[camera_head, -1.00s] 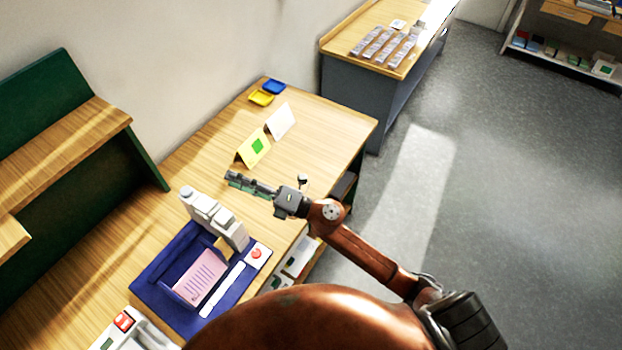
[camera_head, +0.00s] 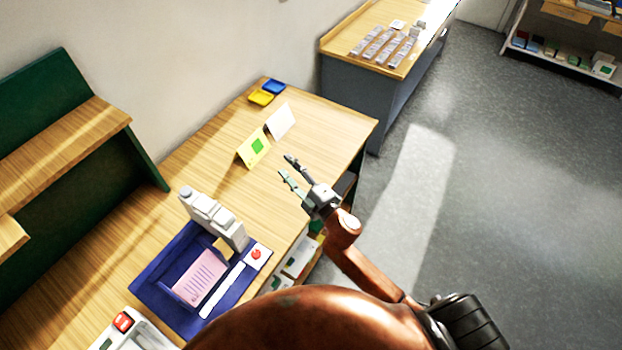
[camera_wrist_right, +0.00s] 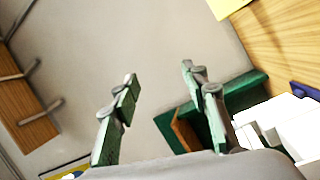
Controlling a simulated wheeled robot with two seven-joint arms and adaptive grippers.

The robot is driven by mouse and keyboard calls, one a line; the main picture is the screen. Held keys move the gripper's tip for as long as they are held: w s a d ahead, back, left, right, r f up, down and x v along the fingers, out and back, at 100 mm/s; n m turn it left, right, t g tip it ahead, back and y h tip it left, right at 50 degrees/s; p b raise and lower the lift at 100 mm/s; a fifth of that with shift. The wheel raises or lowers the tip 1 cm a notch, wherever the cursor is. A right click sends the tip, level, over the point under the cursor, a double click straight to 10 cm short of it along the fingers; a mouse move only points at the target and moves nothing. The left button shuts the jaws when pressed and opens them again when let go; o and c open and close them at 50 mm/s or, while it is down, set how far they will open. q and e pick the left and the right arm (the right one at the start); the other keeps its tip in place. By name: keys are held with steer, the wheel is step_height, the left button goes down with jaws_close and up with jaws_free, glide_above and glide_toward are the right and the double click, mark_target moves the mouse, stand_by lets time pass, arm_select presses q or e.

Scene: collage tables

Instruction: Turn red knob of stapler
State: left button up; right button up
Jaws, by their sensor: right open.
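The stapler (camera_head: 213,218) is a grey-white upright device at the back edge of a dark blue tray-like base. The red knob (camera_head: 256,254) sits on a small white block at the base's right corner. A pink printed sheet (camera_head: 200,277) lies in the blue base. My right gripper (camera_head: 287,168) is open and empty above the table's right edge, up and to the right of the knob and apart from it. Its two spread fingers also show in the right wrist view (camera_wrist_right: 160,95), with nothing between them. My left gripper is not in view.
A yellow folded card (camera_head: 253,148) and a white card (camera_head: 281,121) stand beyond my right gripper. Yellow and blue trays (camera_head: 261,97) lie at the far end. A white device with a red button (camera_head: 123,322) is at the lower left.

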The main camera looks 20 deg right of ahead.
steer(key=d+f+m+g+h, duration=0.1)
steer(key=d+f+m+h, duration=0.3)
steer(key=d+f, duration=0.3)
steer(key=shift+s+f+m, duration=0.3)
steer(key=shift+s+m, duration=0.15)
steer(key=shift+m, duration=0.05)
